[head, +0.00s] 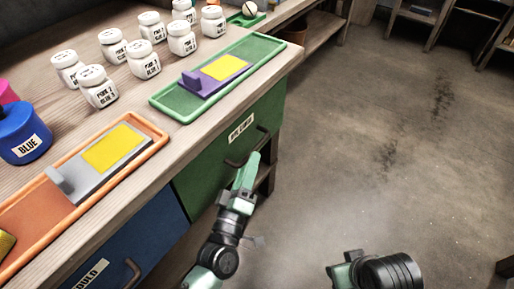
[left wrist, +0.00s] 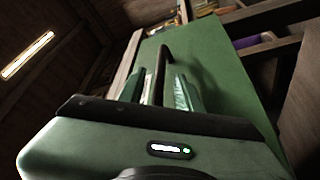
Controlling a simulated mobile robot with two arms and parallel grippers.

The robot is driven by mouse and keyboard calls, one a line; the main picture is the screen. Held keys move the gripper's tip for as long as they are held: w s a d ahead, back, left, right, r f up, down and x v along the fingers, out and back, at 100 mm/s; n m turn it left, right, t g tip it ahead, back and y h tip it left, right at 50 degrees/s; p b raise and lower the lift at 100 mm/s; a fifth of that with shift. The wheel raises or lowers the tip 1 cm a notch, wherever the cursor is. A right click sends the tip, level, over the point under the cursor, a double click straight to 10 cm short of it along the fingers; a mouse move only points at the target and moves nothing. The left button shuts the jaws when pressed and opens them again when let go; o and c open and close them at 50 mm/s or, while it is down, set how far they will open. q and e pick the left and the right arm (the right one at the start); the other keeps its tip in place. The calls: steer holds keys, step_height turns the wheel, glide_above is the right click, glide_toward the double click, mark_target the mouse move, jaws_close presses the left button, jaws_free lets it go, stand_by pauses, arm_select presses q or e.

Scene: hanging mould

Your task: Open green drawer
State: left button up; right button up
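The green drawer (head: 212,158) is in the wooden bench, its front carrying a white label and a dark bar handle (head: 235,162). It looks closed. My left gripper (head: 246,170) is at the handle, in front of the drawer. In the left wrist view the handle (left wrist: 163,65) runs between the two fingers of the left gripper (left wrist: 160,88), with gaps visible on both sides, and the green front (left wrist: 220,75) lies behind. My right gripper (head: 345,268) is low in the head view, away from the bench; its fingers are not clear.
A blue drawer (head: 150,235) with its own handle is left of the green one. On the bench top are a green tray (head: 163,103), an orange tray (head: 158,130), several white jars (head: 100,88) and a blue pot (head: 22,132). The floor (head: 350,130) to the right is clear.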

mark_target(255, 147)
arm_select(q)
steer(key=x, duration=0.5)
steer(key=shift+f, duration=0.1)
steer(key=shift+c, duration=0.3)
jaws_close()
steer(key=shift+d, duration=0.1)
stand_by(0.9)
